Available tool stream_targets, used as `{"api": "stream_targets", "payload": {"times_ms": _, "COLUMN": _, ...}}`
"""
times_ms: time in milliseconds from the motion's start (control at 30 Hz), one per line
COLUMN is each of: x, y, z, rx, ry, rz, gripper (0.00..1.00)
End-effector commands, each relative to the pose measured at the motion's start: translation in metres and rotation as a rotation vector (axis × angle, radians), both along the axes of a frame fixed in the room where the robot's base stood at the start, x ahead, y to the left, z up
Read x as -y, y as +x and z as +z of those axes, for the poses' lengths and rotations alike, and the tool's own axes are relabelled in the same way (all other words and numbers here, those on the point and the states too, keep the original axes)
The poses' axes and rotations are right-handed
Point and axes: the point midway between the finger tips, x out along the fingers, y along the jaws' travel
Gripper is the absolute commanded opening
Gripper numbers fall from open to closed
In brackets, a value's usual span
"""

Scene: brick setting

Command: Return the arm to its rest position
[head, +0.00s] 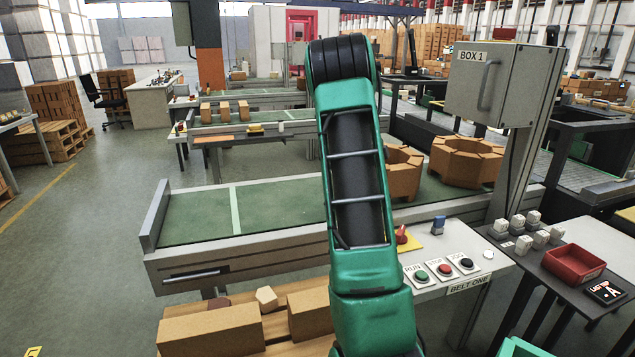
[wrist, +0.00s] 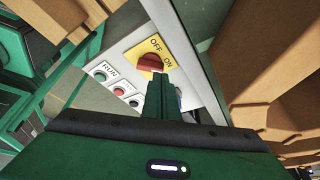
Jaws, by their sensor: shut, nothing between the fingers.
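My gripper (wrist: 162,78) is shut and empty in the wrist view, its green fingertips together just below the red rotary switch (wrist: 151,62) in the picture. I cannot tell whether they touch it. The switch sits on a yellow plate (wrist: 142,47) marked OFF and ON, and its handle points roughly between picture left and right. In the head view my green arm rises through the middle and bends over at the top. My gripper is hidden there. The red switch (head: 402,235) shows just right of my arm.
The panel (head: 428,286) marked BELT ONE has several buttons. The belt (head: 283,203) lies behind my arm, with large brown octagonal pieces (head: 466,160) on its right. A grey box marked BOX 1 (head: 468,90) stands at right. Brown blocks (head: 212,329) lie on a pallet in front.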

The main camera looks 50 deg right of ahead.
Motion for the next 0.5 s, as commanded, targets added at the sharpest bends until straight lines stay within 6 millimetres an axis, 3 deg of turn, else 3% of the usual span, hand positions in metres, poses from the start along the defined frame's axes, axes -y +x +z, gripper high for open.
{"api": "stream_targets", "payload": {"times_ms": 267, "x": -0.003, "y": 0.0, "z": 0.001, "rx": 0.002, "ry": 0.005, "rz": 0.012, "gripper": 0.0}}
{"api": "stream_targets", "payload": {"times_ms": 367, "x": -0.017, "y": 0.001, "z": 0.008, "rx": 0.009, "ry": 0.028, "rz": 0.075, "gripper": 0.0}}
{"api": "stream_targets", "payload": {"times_ms": 500, "x": -0.058, "y": -0.001, "z": 0.023, "rx": 0.027, "ry": 0.099, "rz": 0.267, "gripper": 0.0}}
